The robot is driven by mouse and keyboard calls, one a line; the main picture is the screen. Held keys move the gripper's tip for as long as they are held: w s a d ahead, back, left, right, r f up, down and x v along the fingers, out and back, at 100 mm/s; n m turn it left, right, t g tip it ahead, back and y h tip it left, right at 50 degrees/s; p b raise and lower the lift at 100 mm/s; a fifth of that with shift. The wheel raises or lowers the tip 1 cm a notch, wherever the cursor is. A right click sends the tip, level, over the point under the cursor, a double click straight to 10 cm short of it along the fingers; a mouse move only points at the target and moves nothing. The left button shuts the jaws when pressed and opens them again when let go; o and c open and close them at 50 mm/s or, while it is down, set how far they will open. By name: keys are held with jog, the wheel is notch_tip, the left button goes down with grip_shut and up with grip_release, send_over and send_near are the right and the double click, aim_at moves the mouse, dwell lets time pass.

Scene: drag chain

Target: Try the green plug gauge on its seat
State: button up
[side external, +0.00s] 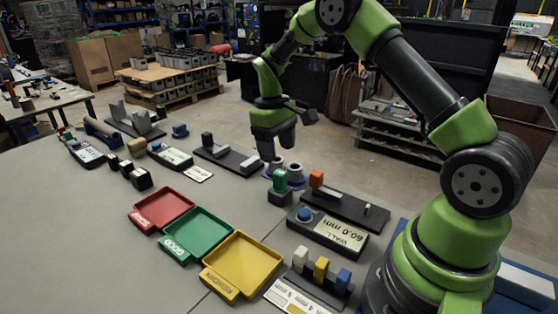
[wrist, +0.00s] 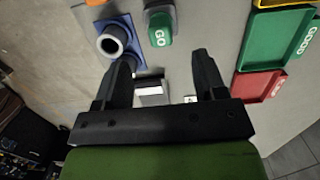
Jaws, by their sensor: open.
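The green plug gauge (side external: 280,179) stands upright in a dark block at the middle of the bench. In the wrist view the green gauge (wrist: 160,28) shows the word GO and lies ahead of the fingertips, apart from them. A blue base with grey rings (side external: 294,169), which may be the seat, stands just behind the gauge. One grey ring on blue (wrist: 112,40) shows in the wrist view, left of the gauge. My gripper (side external: 275,152) is open and empty above the bench, beyond the gauge. Its two fingers (wrist: 164,60) are spread wide in the wrist view.
A dark stand (side external: 226,158) with a black block lies left of my gripper. Red (side external: 162,208), green (side external: 197,235) and yellow (side external: 240,264) trays lie in front. A stand with an orange block (side external: 317,179) and a WALL display (side external: 328,231) are to the right.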

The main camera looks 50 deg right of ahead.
aim_at(280, 172)
jog(key=f, duration=0.6)
jog(key=s+f, duration=0.1)
jog(key=f, duration=0.1)
jog(key=shift+s+f, duration=0.1)
jog(key=shift+f, duration=0.3)
jog(key=c, duration=1.1)
jog(key=shift+o, duration=0.2)
jog(key=shift+r, duration=0.15)
